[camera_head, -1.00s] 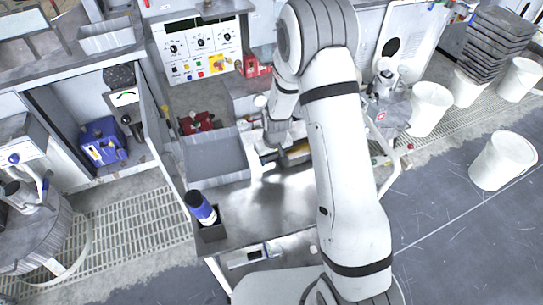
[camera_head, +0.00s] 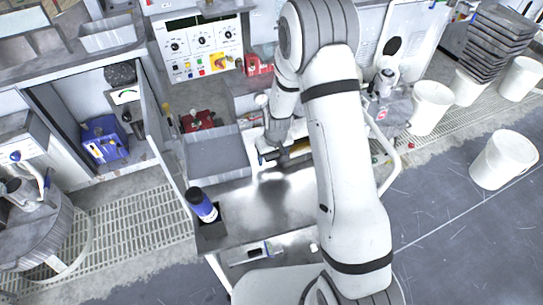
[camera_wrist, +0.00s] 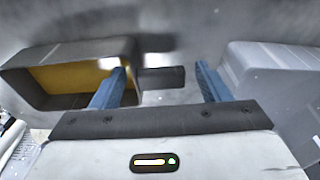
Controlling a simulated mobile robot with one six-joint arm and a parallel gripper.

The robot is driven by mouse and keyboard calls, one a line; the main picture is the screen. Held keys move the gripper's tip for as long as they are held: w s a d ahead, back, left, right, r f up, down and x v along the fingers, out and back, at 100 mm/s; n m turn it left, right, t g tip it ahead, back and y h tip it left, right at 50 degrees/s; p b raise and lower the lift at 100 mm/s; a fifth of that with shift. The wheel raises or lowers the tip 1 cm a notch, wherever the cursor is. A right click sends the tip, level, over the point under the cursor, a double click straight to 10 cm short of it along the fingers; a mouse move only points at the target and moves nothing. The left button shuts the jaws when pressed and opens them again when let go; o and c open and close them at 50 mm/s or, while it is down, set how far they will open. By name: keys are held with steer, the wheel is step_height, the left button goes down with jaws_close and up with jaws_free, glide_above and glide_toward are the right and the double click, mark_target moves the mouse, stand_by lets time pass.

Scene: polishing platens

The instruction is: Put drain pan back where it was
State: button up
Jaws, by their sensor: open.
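A grey open tray (camera_head: 216,158), which may be the drain pan, sits at the back left of the metal bench. My gripper (camera_wrist: 160,86) shows two blue fingers spread apart, with nothing clearly held between them. In the wrist view, a dark-rimmed open box with a yellow inside (camera_wrist: 75,78) lies beyond the left finger. A pale grey box (camera_wrist: 275,75) is beyond the right finger. A small dark bar (camera_wrist: 163,78) shows between the fingers; I cannot tell if it is a handle.
A blue bottle (camera_head: 202,205) stands in a dark holder at the bench's left corner. The metal bench top (camera_head: 255,205) is largely clear in front. A control panel (camera_head: 197,48) stands behind. White buckets (camera_head: 503,160) stand on the floor at right.

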step_height(320, 180, up, 12)
steer(key=s+f+b, duration=0.1)
steer(key=s+b, duration=0.1)
steer(key=s+d+r+m, duration=0.1)
steer(key=s+d+r, duration=0.2)
steer(key=s+r, duration=0.3)
steer(key=s+d+r+m, duration=0.1)
steer(key=s+d+r, duration=0.25)
steer(key=r, duration=0.35)
steer(key=s+d+r, duration=0.1)
steer(key=s+r, duration=0.1)
steer(key=s, duration=0.5)
steer(key=s+d+r+m+t, duration=0.1)
steer(key=s+r, duration=0.2)
steer(key=s, duration=0.4)
steer(key=shift+d+m+t+h, duration=0.15)
steer(key=shift+m+t+h, duration=0.15)
steer(key=shift+r, duration=0.1)
steer(key=shift+c, duration=0.4)
